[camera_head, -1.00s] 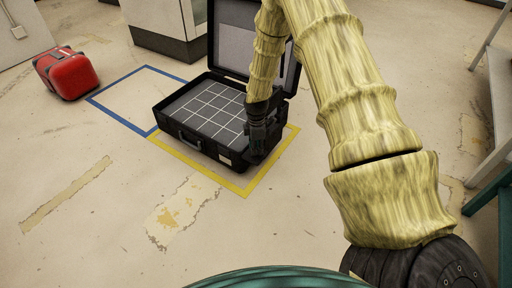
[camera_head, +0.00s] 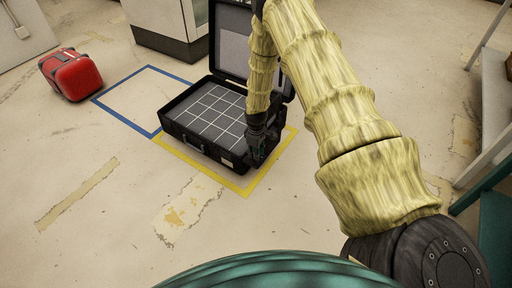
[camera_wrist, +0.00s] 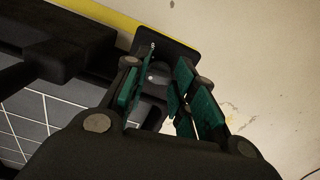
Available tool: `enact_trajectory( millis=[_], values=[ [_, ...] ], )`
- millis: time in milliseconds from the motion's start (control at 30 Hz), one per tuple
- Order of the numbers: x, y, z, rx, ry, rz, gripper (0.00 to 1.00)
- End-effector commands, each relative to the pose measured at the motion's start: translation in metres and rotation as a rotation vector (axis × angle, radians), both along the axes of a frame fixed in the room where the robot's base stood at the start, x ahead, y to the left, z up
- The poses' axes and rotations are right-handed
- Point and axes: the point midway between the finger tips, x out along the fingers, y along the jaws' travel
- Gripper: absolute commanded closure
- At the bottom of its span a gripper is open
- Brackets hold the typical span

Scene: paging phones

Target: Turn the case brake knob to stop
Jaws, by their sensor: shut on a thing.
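An open black case (camera_head: 185,140) with a white grid on its inside stands on the floor, its lid raised at the back. In the wrist view its wall (camera_wrist: 75,45) and gridded inside lie at the left. My gripper (camera_head: 258,158) is at the case's right front corner. In the wrist view its green-padded fingers (camera_wrist: 158,95) are around a dark rounded knob (camera_wrist: 157,76) with a grey highlight, on a black bracket (camera_wrist: 165,50) at the case's side. The gripper is shut on this knob. Its lower part is hidden between the fingers. I cannot read any stop mark.
A yellow floor outline (camera_head: 243,190) surrounds the case's front and right. An empty blue outline (camera_head: 122,118) lies to its left, with a red case (camera_head: 72,75) beyond. A grey frame (camera_head: 490,130) stands at the right edge. The floor in front is clear.

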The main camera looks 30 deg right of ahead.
Motion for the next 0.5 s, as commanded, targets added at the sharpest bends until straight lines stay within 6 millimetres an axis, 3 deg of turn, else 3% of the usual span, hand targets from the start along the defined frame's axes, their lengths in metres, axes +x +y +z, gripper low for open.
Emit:
enact_trajectory(
  millis=[500],
  values=[
    [-0.0012,0.0028,0.0029,-0.001,0.001,-0.488,0.97]
  ],
)
